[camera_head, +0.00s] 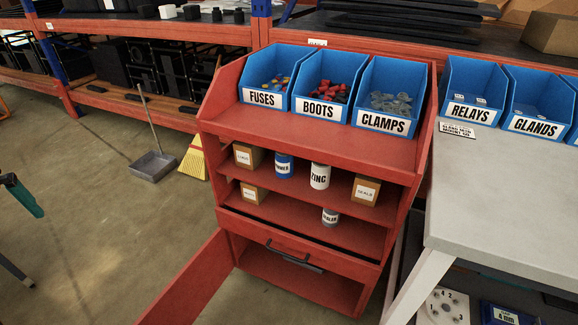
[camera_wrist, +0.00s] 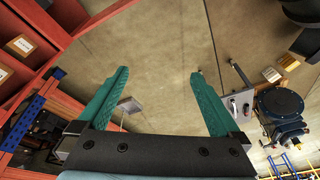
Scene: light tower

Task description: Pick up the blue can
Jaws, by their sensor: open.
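The blue can (camera_head: 284,166) stands upright on the upper shelf of the red cabinet (camera_head: 304,144), with a white label band. It is between a cardboard box (camera_head: 248,156) on its left and a white can labelled ZINC (camera_head: 320,176) on its right. My gripper shows at the left edge of the head view (camera_head: 22,196), far left of the cabinet. I cannot make out the blue can in the wrist view.
Another box (camera_head: 365,190) stands right of the ZINC can. The lower shelf holds a box (camera_head: 254,193) and a grey can (camera_head: 330,216). A red door (camera_head: 190,283) hangs open at the lower left. Blue bins (camera_head: 322,84) sit on top.

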